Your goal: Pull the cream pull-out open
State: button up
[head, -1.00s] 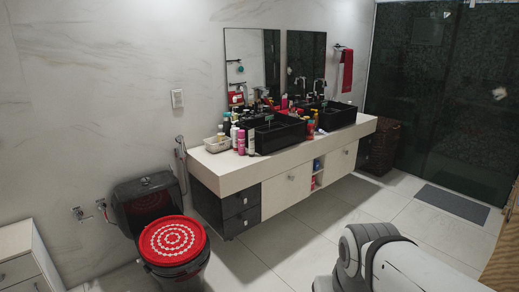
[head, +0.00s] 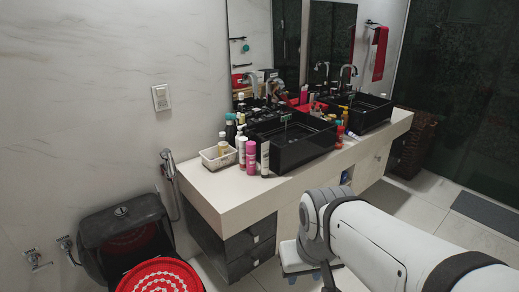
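The black and cream vanity (head: 215,210) runs from the middle to the right of the head view. A strip of its cream front (head: 288,217) shows between the dark drawers and my arm; the rest of that front and its knob are hidden behind my arm. Farther right another cream front (head: 372,168) shows partly above my arm. I cannot tell which is the pull-out; neither visible part looks open.
Dark drawers (head: 249,248) are left of the cream strip. Bottles (head: 252,155), a small white basket (head: 218,157) and black sinks (head: 303,145) stand on the counter. A black toilet with a red lid (head: 160,277) is at bottom left. Open floor (head: 440,212) lies right.

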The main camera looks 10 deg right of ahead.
aim_at(288, 222)
jog(key=z, duration=0.35)
jog(key=i, duration=1.8)
jog(key=z, duration=0.4)
jog(key=k, duration=0.85)
jog(key=z, duration=0.15)
jog(key=i, duration=0.9)
jog(key=u, duration=0.1)
